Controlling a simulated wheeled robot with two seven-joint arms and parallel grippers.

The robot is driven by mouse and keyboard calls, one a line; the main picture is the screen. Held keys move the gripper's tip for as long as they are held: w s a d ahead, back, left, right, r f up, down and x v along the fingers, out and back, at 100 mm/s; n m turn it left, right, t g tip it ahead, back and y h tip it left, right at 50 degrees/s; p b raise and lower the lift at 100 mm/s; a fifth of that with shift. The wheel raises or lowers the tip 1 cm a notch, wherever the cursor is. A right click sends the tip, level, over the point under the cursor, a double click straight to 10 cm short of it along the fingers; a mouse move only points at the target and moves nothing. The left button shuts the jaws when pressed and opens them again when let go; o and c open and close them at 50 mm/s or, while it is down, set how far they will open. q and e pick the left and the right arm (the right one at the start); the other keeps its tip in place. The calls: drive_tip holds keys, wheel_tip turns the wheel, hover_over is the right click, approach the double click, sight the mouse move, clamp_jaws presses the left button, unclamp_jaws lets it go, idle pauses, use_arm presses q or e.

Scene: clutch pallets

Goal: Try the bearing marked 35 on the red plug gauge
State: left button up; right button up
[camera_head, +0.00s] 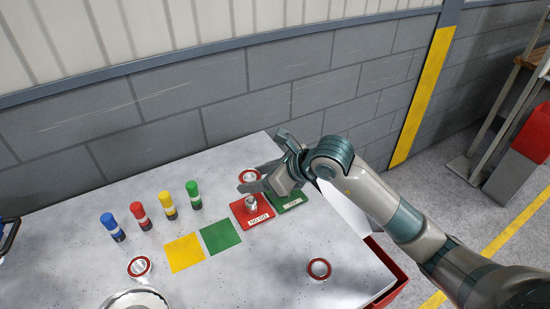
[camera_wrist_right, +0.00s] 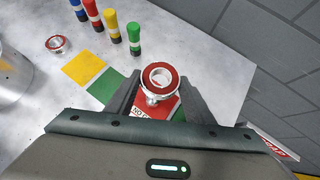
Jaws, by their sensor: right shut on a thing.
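My right gripper (camera_head: 252,182) is shut on a red-faced ring bearing (camera_wrist_right: 160,77), seen between the fingers in the wrist view; it also shows in the head view (camera_head: 250,175). I cannot read its number. The bearing is above a red plate (camera_head: 240,215) labelled NO GO. A small silver piece (camera_head: 251,203) shows at that plate, partly hidden by the bearing in the wrist view. The red plug gauge (camera_head: 140,215) stands upright in a row between the blue gauge (camera_head: 112,226) and the yellow gauge (camera_head: 168,205). My left gripper is not in view.
A green gauge (camera_head: 194,195) ends the row. Yellow (camera_head: 184,253) and green (camera_head: 220,236) squares lie in front. Other red-ringed bearings lie at left (camera_head: 139,267) and right (camera_head: 319,269). A green plate (camera_head: 291,204) is beside the red plate. A round metal container (camera_head: 135,300) stands at front.

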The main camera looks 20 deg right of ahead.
sight(250, 197)
drive_tip(key=shift+s+a+r, duration=0.2)
drive_tip(key=shift+a, duration=0.05)
drive_tip(key=shift+f, duration=0.15)
drive_tip(key=shift+f+b, duration=1.3)
drive_tip(key=shift+f, duration=0.75)
drive_tip(key=shift+f+b, duration=0.65)
drive_tip(key=shift+f+b, duration=0.4)
drive_tip(key=shift+b, duration=0.45)
idle(0.6)
idle(0.4)
